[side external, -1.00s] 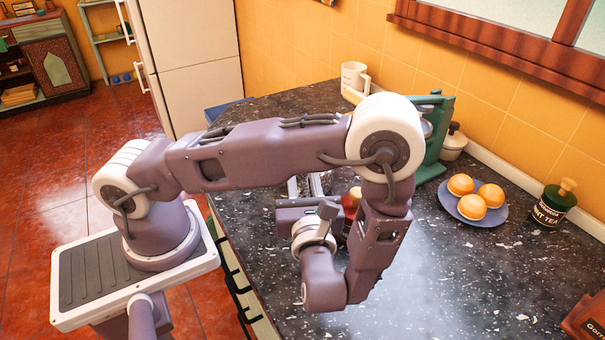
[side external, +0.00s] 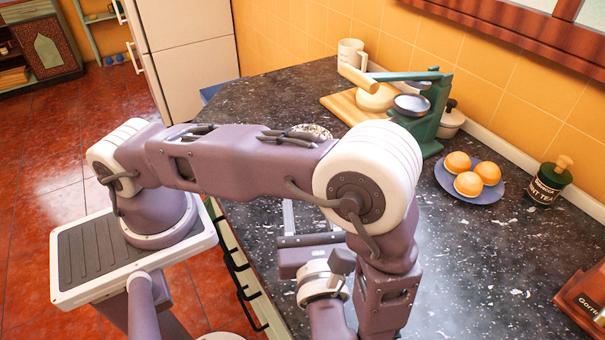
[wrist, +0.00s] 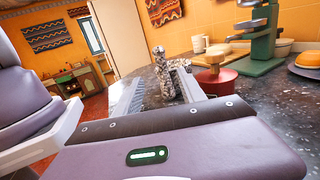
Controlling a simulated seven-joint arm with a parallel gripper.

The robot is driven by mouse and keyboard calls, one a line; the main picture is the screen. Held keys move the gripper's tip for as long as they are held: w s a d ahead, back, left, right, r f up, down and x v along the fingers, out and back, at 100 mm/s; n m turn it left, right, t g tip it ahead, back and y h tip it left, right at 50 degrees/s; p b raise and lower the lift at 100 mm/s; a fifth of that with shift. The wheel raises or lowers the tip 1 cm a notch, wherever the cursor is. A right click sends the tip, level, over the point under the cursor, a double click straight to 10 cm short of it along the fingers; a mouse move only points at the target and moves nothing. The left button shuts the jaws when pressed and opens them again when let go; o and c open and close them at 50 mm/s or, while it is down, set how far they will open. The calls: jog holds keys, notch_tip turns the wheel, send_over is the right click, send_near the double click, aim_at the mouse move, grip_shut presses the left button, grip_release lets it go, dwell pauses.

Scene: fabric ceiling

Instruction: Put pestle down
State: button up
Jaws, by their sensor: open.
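My gripper (wrist: 153,78) is open, its two grey fingers reaching forward low over the counter. In the wrist view, the speckled grey pestle (wrist: 160,62) stands roughly upright ahead, in the gap seen between the fingers. I cannot tell whether it touches a finger or what its foot rests on. More speckled stone, perhaps a mortar (wrist: 180,65), shows just right of it. In the side view, a speckled rim (side external: 315,131) peeks out above my arm. There my gripper (side external: 314,205) is partly hidden by my own arm, and the pestle cannot be made out.
A red pot with a wooden lid (wrist: 215,76) stands close to the right finger. The counter's right front (side external: 480,270) is clear.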

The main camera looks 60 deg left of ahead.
jog(key=s+a+r+n+g+h, duration=0.1)
jog(key=s+a+r+n+h, duration=0.2)
jog(key=r+n+h, duration=0.4)
jog(key=s+a+r+n+g+h, duration=0.2)
jog(key=s+r+n+h, duration=0.3)
jog(key=n, duration=1)
notch_tip(320, 180, up, 3)
jog(key=h, duration=0.4)
jog(key=shift+a+h, duration=0.4)
jog(key=shift+o, duration=0.5)
jog(key=shift+w+d+r+n+t, duration=0.1)
jog(key=shift+r+n+t, duration=0.35)
jog(key=shift+n+t, duration=0.05)
